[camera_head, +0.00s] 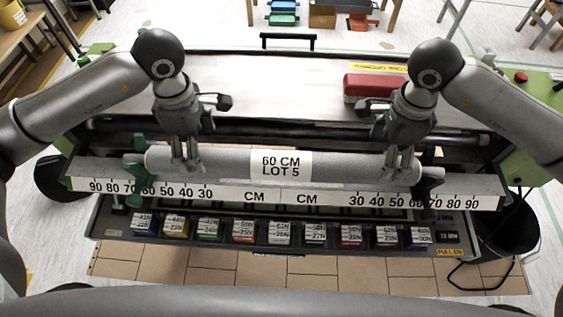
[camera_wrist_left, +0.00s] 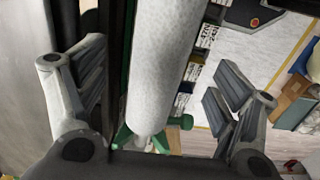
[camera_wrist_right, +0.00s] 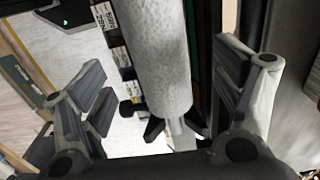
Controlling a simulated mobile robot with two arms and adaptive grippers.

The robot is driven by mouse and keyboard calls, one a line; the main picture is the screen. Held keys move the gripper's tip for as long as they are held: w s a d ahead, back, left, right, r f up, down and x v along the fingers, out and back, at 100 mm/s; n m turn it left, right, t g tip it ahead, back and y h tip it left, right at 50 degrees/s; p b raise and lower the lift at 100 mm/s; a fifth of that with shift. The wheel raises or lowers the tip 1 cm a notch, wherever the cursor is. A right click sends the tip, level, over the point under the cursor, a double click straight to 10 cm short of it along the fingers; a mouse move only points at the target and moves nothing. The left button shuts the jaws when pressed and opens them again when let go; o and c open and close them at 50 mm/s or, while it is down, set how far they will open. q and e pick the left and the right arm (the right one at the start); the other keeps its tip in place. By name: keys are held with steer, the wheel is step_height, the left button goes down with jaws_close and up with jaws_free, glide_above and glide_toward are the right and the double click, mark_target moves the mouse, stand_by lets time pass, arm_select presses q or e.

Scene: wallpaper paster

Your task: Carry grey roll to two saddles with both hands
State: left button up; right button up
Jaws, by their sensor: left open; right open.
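The grey roll (camera_head: 225,163) with a "60 CM LOT 5" label lies level across the front of the machine. A green saddle (camera_head: 138,172) is at its left end and a dark saddle (camera_head: 429,180) at its right end. My left gripper (camera_head: 187,166) is over the left part of the roll. Its open fingers stand apart on both sides of the roll (camera_wrist_left: 165,60) in the left wrist view. My right gripper (camera_head: 402,172) is over the right part. Its fingers are also open, with the roll (camera_wrist_right: 157,60) between them in the right wrist view. The wrist views show gaps beside the roll.
A white numbered scale (camera_head: 254,197) runs in front of the roll. Below it is a tray (camera_head: 107,225) of several coloured labelled boxes. A dark bar (camera_head: 290,130) and a white bed lie behind the roll. A red box (camera_head: 368,85) sits on the bed.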

mark_target(204, 162)
arm_select(q)
step_height(204, 162, down, 7)
steer(key=shift+s+f, duration=0.1)
arm_select(e)
step_height(204, 162, down, 7)
steer(key=shift+s+f, duration=0.1)
arm_select(q)
jaws_close()
arm_select(e)
jaws_close()
